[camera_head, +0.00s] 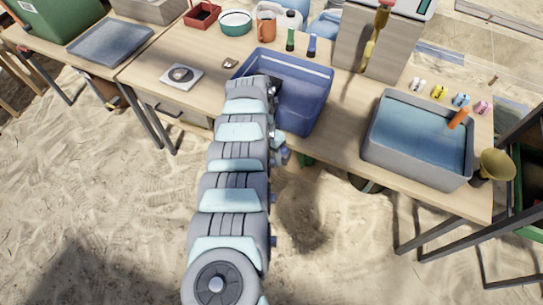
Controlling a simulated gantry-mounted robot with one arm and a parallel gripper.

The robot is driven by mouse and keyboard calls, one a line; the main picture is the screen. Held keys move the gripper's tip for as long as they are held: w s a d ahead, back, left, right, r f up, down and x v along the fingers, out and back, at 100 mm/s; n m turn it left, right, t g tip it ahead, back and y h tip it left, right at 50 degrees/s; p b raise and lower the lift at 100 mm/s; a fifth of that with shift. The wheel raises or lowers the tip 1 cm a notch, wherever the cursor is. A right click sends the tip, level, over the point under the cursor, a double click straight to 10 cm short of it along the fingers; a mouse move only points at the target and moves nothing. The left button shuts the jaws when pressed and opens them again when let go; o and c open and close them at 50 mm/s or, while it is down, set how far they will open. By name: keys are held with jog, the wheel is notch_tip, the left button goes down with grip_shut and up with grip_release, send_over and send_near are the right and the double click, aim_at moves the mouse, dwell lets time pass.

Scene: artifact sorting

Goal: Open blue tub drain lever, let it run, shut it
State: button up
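The blue tub (312,100) stands on the wooden table near the middle, right of the end of my arm. My arm reaches up from the bottom of the view and covers the tub's left front part. Only a dark bit of my gripper (273,90) shows at the arm's far end, against the tub. Its fingers are hidden, so I cannot tell whether it is open or holds anything. I cannot make out the drain lever; the arm may hide it. The tub's inner floor is mostly out of sight.
A grey tub of water (368,143) stands on the right, with a brass horn (496,165) beside it. Green (290,40) and blue (311,45) tools are behind the blue tub.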

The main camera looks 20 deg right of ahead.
grip_shut()
dwell(1.2)
